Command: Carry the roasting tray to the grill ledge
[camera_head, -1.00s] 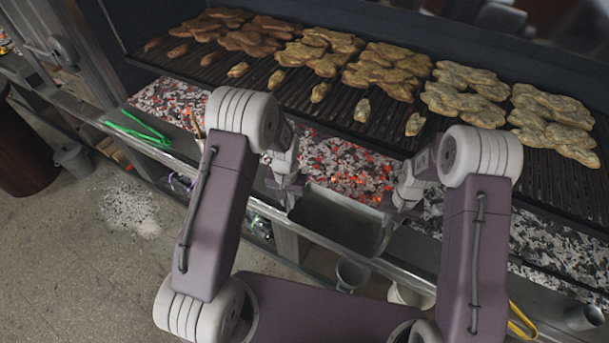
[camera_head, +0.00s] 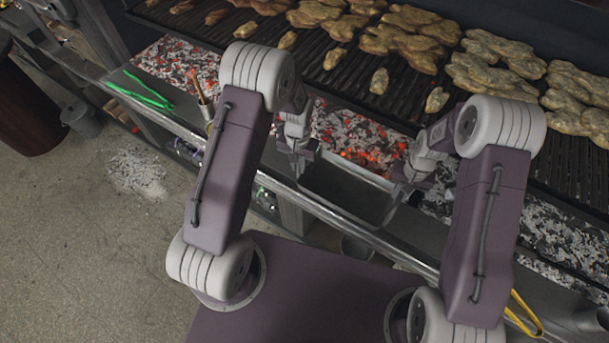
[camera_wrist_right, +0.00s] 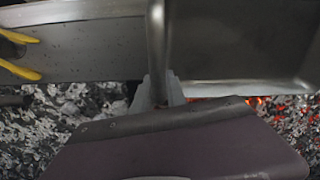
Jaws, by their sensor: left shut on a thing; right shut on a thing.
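The roasting tray (camera_head: 345,192) is a dark grey metal pan held level between my two grippers, over the front edge of the grill. In the right wrist view its wall and inside (camera_wrist_right: 240,45) fill the upper right. My left gripper (camera_head: 301,168) is shut on its left end. My right gripper (camera_head: 403,188) is shut on its right end and also shows in the right wrist view (camera_wrist_right: 158,88). The grill ledge (camera_head: 290,190) is the metal strip along the front. I cannot tell whether the tray touches it.
Glowing embers and ash (camera_head: 350,140) lie behind the tray, below a grate (camera_head: 325,85) loaded with browned food pieces. Green tongs (camera_head: 140,92) lie on the left and yellow tongs (camera_head: 524,316) on the right. A cup (camera_head: 356,248) is partly hidden below the tray.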

